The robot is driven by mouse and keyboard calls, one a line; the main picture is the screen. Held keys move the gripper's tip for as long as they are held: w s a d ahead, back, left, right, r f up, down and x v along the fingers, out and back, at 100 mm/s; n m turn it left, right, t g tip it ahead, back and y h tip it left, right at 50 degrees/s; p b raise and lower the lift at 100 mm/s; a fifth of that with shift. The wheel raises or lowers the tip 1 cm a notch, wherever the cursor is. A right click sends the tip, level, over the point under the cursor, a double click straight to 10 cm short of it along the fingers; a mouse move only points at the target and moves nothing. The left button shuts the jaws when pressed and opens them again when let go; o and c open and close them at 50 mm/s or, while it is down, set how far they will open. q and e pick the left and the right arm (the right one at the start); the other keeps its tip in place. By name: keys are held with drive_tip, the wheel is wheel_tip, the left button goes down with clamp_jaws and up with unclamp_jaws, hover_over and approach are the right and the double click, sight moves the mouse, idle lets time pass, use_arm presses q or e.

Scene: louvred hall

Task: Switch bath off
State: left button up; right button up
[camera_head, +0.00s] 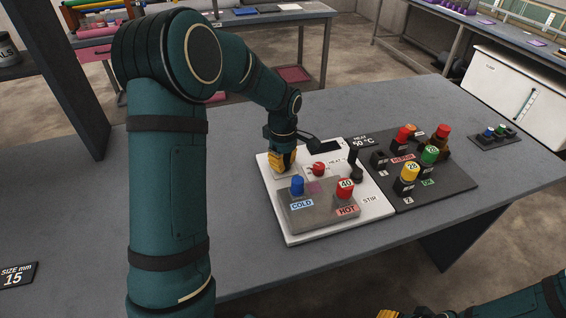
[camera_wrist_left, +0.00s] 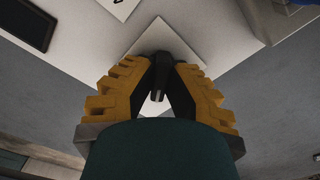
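A white control board (camera_head: 290,226) lies on the grey bench. It bears a grey raised box with a blue COLD knob (camera_head: 297,186) and a red HOT knob (camera_head: 345,188) marked 40. A red knob (camera_head: 318,169) sits behind the box, beside a HEAT label, and a black upright lever (camera_head: 355,166) is at the right. My left gripper (camera_head: 283,160) points down at the board's back left corner and hides what is under it. In the left wrist view, its yellow fingers (camera_wrist_left: 160,70) converge around a dark narrow piece; contact is unclear. My right gripper (camera_head: 388,314) barely shows at the bottom edge.
A black board (camera_head: 440,191) with several coloured knobs stands right of the white one. A HEAT 50 °C sign (camera_head: 362,141) is behind. A small dark panel (camera_head: 494,138) lies at the far right. The bench front is clear apart from a SIZE sign (camera_head: 17,275).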

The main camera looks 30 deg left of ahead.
use_arm(q)
drive_tip(key=o, duration=0.4)
drive_tip(key=shift+f, duration=0.1)
drive_tip(key=shift+o, duration=0.2)
wheel_tip(320, 180, up, 7)
drive_tip(key=p, duration=0.5)
drive_tip(key=shift+p, duration=0.4)
